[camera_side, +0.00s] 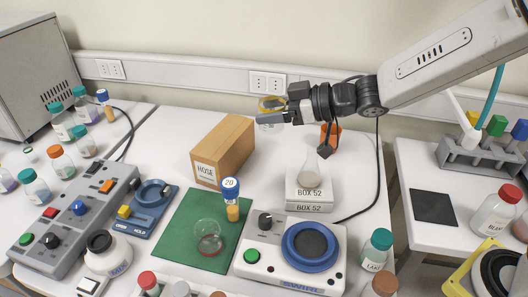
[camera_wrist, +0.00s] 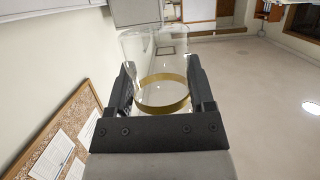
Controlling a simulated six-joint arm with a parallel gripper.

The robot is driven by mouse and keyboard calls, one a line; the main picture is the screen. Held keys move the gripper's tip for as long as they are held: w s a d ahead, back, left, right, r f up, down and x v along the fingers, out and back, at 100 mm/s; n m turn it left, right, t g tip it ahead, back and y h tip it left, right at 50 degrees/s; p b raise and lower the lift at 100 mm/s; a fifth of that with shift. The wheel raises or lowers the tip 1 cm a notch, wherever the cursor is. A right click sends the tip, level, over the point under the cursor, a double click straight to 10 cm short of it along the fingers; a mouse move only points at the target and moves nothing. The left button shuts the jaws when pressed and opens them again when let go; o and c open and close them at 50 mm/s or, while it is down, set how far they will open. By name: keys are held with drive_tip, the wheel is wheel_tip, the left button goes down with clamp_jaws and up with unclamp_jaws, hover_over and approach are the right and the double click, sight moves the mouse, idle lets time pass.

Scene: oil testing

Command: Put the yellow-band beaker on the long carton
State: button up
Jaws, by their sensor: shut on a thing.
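The yellow-band beaker (camera_side: 271,103) is clear glass. My gripper (camera_side: 275,115) is shut on it and holds it in the air, above and to the right of the long carton in the side view. In the wrist view, the beaker (camera_wrist: 160,94) stands between the two dark fingers of my gripper (camera_wrist: 162,98), with its gold-yellow band between them. The long carton (camera_side: 233,148) is a brown box labelled HOSE at the back of the white table. Its top looks bare. The gripper partly hides the beaker in the side view.
A flask (camera_side: 311,170) stands on the stacked BOX 52 boxes (camera_side: 308,196), right of the carton. A red-band beaker (camera_side: 208,240) and an orange vial with a blue cap marked 20 (camera_side: 232,200) stand on the green mat (camera_side: 184,240). An orange object (camera_side: 330,135) is behind the flask.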

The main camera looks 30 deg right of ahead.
idle(0.6)
drive_tip(key=shift+w+d, duration=0.75)
drive_tip(key=shift+w, duration=2.35)
hover_over(224, 135)
wheel_tip(224, 135, down, 9)
drive_tip(key=shift+s, duration=0.15)
drive_tip(key=shift+w+f, duration=0.25)
drive_tip(key=shift+f, duration=1.6)
drive_tip(key=shift+f, duration=0.2)
